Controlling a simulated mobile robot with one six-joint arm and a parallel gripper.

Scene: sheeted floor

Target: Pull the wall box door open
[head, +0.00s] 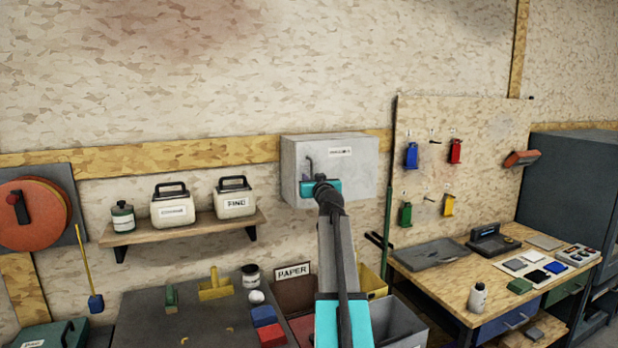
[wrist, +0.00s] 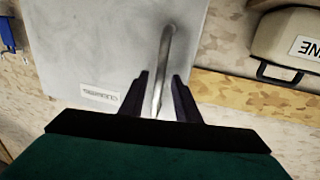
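The grey wall box (head: 358,178) is mounted on the wall. Its door front (wrist: 90,45) looks shut and bears a small white label. A thin metal bar handle (head: 309,163) is on the left part of the front; it also shows in the wrist view (wrist: 165,50). My gripper (head: 318,180) is at the handle, in front of the box. In the wrist view its two dark fingers (wrist: 160,76) stand either side of the handle, with a visible gap on each side. The lower end of the handle is partly hidden in the head view.
A wooden shelf (head: 190,228) with two labelled cases and a jar is left of the box. A pegboard (head: 485,160) with hanging tools is on the right, above a workbench (head: 455,292). A dark table (head: 180,325) with blocks is below.

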